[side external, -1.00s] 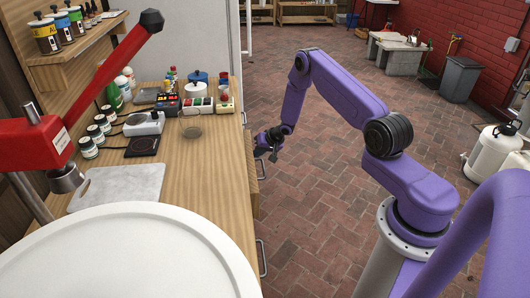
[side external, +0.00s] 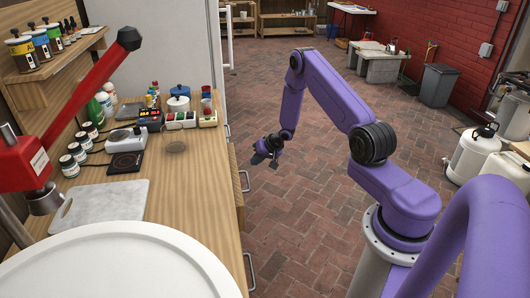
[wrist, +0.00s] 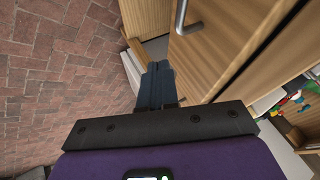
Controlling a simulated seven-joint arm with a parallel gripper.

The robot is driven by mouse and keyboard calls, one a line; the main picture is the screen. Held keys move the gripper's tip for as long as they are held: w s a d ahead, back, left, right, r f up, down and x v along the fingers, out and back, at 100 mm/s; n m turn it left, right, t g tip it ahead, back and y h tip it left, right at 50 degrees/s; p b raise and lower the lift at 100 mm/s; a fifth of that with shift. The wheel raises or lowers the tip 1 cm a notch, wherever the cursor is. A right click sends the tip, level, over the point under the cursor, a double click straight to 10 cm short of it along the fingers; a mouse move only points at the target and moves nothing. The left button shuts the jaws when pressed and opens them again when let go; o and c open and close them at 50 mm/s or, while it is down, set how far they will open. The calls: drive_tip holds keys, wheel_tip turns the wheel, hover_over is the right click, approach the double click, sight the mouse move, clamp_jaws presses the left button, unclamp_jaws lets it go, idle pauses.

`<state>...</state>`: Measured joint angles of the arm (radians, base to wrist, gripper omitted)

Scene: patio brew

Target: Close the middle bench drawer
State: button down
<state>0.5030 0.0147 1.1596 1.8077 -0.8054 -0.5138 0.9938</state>
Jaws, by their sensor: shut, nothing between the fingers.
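The wooden bench (side external: 205,198) runs down the left of the side view. A drawer front (side external: 235,180) with a metal handle (side external: 245,181) juts a little from its right side; which drawer it is, I cannot tell for sure. My gripper (side external: 264,157) is beside the bench edge, over the brick floor, apart from the handle. In the wrist view its dark fingers (wrist: 158,72) are together and empty, beside a wooden front panel (wrist: 215,45) with a metal handle (wrist: 182,17). Whether the fingers touch the panel is unclear.
Another handle (side external: 251,272) is on the bench's near part.

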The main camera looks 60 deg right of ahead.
sight(236, 200)
drive_tip(key=v, duration=0.7)
drive_tip(key=s+a+f+m+y, duration=0.1)
drive_tip(key=s+a+y, duration=0.25)
drive_tip(key=s, duration=0.25)
drive_tip(key=s+a+f+y, duration=0.1)
drive_tip(key=s+a+y, duration=0.1)
drive_tip(key=s+a, duration=0.35)
drive_tip(key=a+r+x, duration=0.1)
drive_tip(key=x, duration=1)
drive_tip(key=shift+w+a+g, duration=0.25)
drive_tip(key=shift+a+g, duration=0.15)
drive_tip(key=shift+w+a, duration=1.8)
drive_tip(key=shift+a, duration=0.05)
